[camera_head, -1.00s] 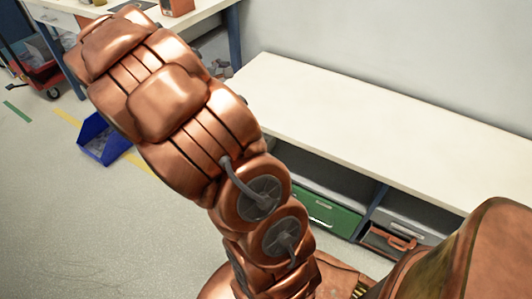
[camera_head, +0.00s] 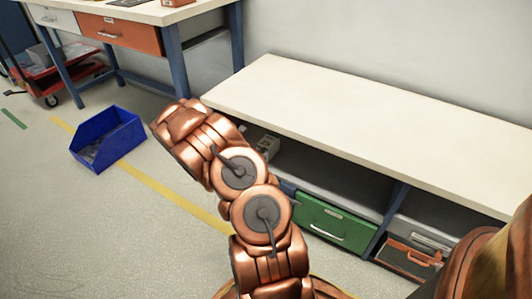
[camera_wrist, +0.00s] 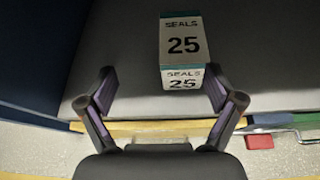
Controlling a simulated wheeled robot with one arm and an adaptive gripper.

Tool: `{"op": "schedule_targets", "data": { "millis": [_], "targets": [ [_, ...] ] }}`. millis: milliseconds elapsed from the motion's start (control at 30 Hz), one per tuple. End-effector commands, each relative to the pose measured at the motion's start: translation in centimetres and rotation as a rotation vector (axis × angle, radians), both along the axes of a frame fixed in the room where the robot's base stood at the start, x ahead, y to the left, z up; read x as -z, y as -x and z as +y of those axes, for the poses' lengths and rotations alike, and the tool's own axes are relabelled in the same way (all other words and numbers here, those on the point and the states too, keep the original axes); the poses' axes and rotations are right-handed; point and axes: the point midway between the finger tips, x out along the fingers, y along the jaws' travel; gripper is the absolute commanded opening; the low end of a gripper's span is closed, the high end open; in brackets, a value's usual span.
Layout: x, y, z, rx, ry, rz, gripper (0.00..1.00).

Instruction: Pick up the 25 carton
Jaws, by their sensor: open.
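The 25 carton (camera_wrist: 184,38) is a pale box with a teal edge, marked "SEALS 25" on two faces. In the wrist view it stands on a grey shelf surface (camera_wrist: 120,50), ahead of my gripper. My gripper (camera_wrist: 160,86) is open, one finger on each side of the carton's near face, with the carton right of the midline. I cannot tell whether the right finger touches it.
A blue bin (camera_head: 108,138) stands on the floor. A yellow shelf edge (camera_wrist: 150,126) runs under my fingers.

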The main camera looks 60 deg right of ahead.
Motion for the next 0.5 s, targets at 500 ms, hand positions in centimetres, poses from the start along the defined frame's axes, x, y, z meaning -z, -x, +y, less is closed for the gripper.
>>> {"op": "schedule_targets", "data": {
  "millis": [500],
  "targets": [
    [2.6,2.6,-4.4,0.026,0.022,0.056,0.92]
  ]
}}
